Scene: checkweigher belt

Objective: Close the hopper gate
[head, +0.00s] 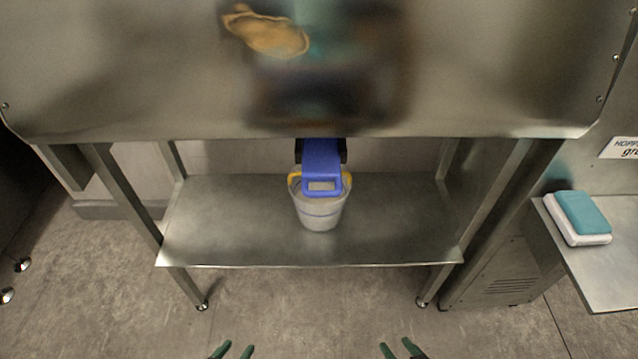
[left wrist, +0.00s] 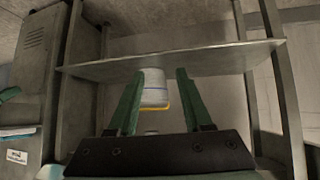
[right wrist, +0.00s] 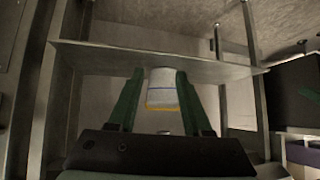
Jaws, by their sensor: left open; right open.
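The steel hopper (head: 150,70) fills the top of the head view. A blue gate with a looped handle (head: 321,158) sticks out from under its front edge, between dark side guides. How far the gate is drawn out I cannot tell. A pale bucket (head: 320,218) with yellow at its rim stands below the handle on the shelf. My left gripper (head: 231,350) and right gripper (head: 402,349) are at the bottom edge, open and empty, apart from the handle. The bucket shows between the open fingers in the left wrist view (left wrist: 154,90) and right wrist view (right wrist: 162,88).
A steel shelf (head: 400,225) spans the stand's legs. At right, a teal pad (head: 582,212) lies on a white block (head: 562,226) on a side table (head: 610,275), below a partly cut-off label (head: 624,148). The floor (head: 310,300) in front is clear.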

